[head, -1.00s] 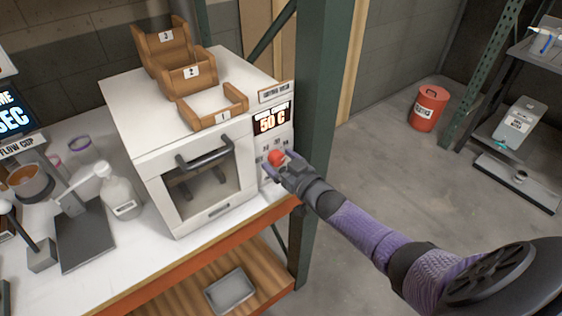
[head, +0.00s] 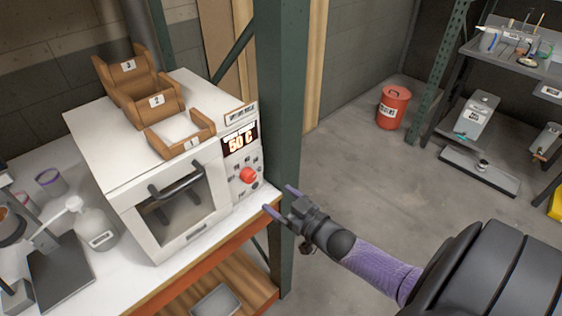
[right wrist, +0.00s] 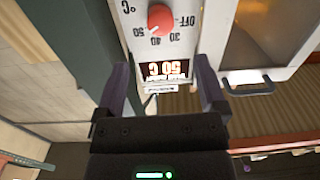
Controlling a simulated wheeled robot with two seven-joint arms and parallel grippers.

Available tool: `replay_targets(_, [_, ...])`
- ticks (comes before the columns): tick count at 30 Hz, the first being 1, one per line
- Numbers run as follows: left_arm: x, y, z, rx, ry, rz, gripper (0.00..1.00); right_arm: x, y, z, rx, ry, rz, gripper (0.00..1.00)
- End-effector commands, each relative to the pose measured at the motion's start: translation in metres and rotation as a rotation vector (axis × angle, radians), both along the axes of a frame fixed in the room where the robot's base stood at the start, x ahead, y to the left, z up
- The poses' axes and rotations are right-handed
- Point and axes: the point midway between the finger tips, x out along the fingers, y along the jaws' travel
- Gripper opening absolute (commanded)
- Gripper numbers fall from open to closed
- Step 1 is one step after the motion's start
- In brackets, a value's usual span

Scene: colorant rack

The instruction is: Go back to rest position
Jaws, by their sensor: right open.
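My right gripper (head: 279,201) is open and empty, just right of and below the oven's red knob (head: 249,175), apart from it. In the right wrist view its two fingers (right wrist: 160,85) stand wide apart with nothing between them. The red knob (right wrist: 161,19) shows beyond them on the oven panel, among temperature marks. The white oven (head: 125,195) stands on the bench with its door shut, and its display (head: 240,142) reads 50 C. My left gripper is not in view.
Wooden trays numbered 1 to 3 (head: 157,101) sit on the oven. A green post (head: 283,110) stands close behind my right gripper. A bottle (head: 92,225) is left of the oven. A red bin (head: 394,107) and a shelf (head: 520,60) stand at right. The floor between is clear.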

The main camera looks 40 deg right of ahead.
Motion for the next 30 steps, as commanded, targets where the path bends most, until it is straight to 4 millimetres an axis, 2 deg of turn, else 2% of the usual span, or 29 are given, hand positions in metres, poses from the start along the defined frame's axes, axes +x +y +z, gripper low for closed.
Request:
replay_targets(5, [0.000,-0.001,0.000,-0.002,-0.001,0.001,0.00,0.000,0.000,-0.001,0.000,0.003,-0.001,0.90])
replay_targets(6, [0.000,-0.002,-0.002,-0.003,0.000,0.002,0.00,-0.002,0.000,-0.007,-0.001,0.017,-0.006,0.90])
replay_targets(8, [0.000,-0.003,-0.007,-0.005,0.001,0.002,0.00,-0.009,0.001,-0.031,-0.007,0.077,-0.024,0.90])
replay_targets(10, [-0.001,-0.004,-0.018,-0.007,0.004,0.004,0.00,-0.028,0.004,-0.084,-0.026,0.217,-0.058,0.90])
replay_targets(11, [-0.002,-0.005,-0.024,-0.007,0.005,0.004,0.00,-0.041,0.007,-0.112,-0.039,0.296,-0.073,0.90])
replay_targets(12, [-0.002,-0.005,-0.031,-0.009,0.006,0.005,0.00,-0.062,0.012,-0.151,-0.055,0.411,-0.090,0.90])
replay_targets(14, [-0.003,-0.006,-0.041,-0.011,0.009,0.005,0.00,-0.098,0.023,-0.205,-0.085,0.589,-0.103,0.90])
replay_targets(15, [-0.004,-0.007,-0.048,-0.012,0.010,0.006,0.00,-0.126,0.032,-0.238,-0.103,0.707,-0.105,0.90])
replay_targets(17, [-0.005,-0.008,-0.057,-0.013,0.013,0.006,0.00,-0.171,0.047,-0.281,-0.134,0.883,-0.093,0.90])
replay_targets(18, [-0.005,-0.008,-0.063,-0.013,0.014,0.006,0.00,-0.202,0.058,-0.305,-0.151,0.993,-0.080,0.90])
replay_targets(19, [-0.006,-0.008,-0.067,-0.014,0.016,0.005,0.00,-0.224,0.066,-0.320,-0.164,1.072,-0.066,0.90])
replay_targets(21, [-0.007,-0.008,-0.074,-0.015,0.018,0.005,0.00,-0.272,0.085,-0.345,-0.193,1.230,-0.027,0.90])
replay_targets(24, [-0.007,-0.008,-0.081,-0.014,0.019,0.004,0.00,-0.322,0.104,-0.363,-0.224,1.393,0.023,0.90])
replay_targets(27, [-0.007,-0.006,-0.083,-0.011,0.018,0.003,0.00,-0.347,0.113,-0.368,-0.238,1.471,0.053,0.90])
replay_targets(30, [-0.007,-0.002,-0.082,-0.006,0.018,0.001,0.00,-0.352,0.115,-0.367,-0.244,1.489,0.061,0.90])
